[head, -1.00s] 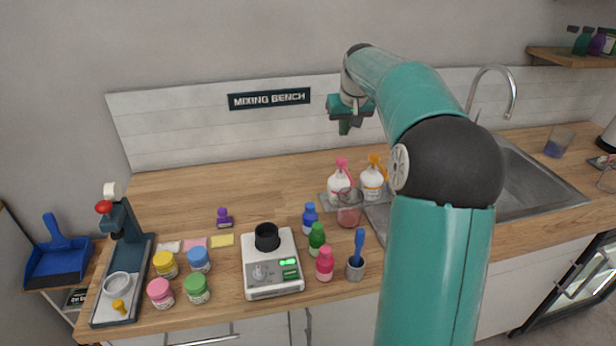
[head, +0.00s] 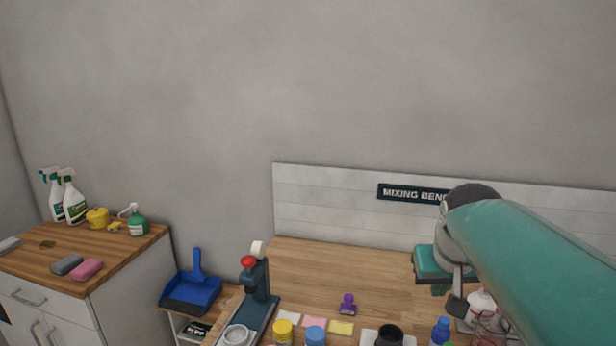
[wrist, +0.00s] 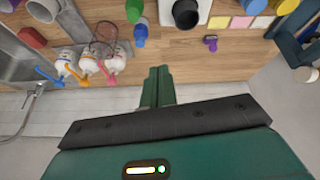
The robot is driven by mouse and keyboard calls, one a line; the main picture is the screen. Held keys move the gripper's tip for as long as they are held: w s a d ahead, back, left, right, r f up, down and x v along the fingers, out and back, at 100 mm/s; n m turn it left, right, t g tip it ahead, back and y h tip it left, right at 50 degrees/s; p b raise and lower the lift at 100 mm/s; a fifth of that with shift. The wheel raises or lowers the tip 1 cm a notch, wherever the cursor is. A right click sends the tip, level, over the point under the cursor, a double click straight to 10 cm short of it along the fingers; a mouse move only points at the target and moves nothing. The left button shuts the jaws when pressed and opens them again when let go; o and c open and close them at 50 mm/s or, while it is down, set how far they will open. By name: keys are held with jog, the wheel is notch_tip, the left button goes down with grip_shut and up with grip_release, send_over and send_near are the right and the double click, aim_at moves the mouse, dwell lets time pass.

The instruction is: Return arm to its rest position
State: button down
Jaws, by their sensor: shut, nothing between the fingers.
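My gripper (head: 440,290) is at the right of the head view, at the end of my teal arm, in front of the white wall panel and above the wooden counter. In the wrist view my gripper (wrist: 158,74) has its two green fingers together, with nothing between them. It touches no object that I can see. My forearm fills the lower right of the head view and hides part of the counter there.
The mixing bench counter (head: 310,262) holds a dark press (head: 258,282), a purple stamp (head: 348,304), jars and bottles. A side cabinet (head: 110,262) with cleaning bottles stands left.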

jog(key=s+a+f, duration=0.3)
jog(key=s, duration=0.4)
jog(key=s+a+f+n+y, duration=0.1)
jog(key=s+a+f, duration=0.3)
jog(key=s, duration=0.4)
jog(key=shift+s+a+f+t, duration=0.15)
jog(key=shift+s+f+t, duration=0.1)
jog(key=shift+t, duration=0.05)
dwell(1.4)
